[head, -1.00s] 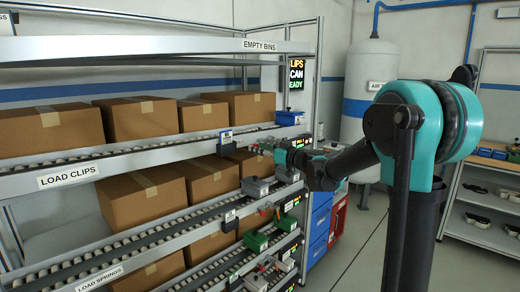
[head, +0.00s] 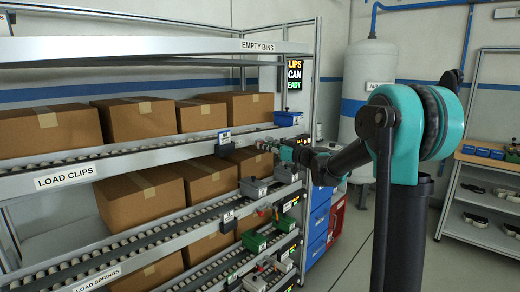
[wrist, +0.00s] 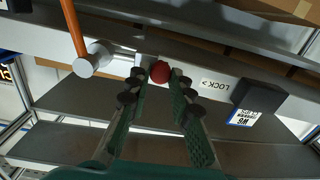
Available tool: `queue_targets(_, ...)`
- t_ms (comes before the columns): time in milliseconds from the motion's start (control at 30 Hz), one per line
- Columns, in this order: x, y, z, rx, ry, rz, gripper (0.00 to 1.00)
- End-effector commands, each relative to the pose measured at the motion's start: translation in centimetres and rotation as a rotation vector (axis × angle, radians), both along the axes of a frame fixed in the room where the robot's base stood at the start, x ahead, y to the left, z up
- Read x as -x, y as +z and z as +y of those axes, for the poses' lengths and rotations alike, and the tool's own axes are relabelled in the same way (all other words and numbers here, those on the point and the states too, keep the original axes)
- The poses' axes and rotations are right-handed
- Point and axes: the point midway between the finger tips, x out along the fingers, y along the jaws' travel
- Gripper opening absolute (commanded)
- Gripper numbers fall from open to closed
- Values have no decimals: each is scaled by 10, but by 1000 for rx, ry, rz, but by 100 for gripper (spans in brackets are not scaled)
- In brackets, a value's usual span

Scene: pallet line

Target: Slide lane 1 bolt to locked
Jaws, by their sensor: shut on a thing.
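In the wrist view my gripper (wrist: 160,80) has its two green fingers on either side of a round red knob (wrist: 160,69), shut on it at the fingertips. The knob is at a grey rail (wrist: 205,67) of the rack. A LOCK label (wrist: 218,82) with an arrow mark is on the rail, right of the knob. In the head view my gripper (head: 272,147) reaches the front end of the upper lane marked LOAD CLIPS (head: 68,180); the knob is too small there to make out clearly.
In the wrist view a black block (wrist: 257,99) with a blue-and-white tag stands right of the label. An orange rod (wrist: 73,27) with a grey end is left of the knob. Brown boxes (head: 140,118) fill the lanes. Open floor (head: 375,240) lies right of the rack.

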Motion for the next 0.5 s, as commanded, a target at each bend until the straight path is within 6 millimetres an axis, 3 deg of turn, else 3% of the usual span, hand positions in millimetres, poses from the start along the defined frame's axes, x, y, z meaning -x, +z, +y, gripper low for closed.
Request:
queue_targets(267, -5, 0, -4, -1, -6, 0, 0)
queue_targets(300, -5, 0, -4, -1, -7, 0, 24)
queue_targets(433, -5, 0, -4, -1, -6, 0, 40)
queue_targets(500, -5, 0, -4, -1, -5, 0, 42)
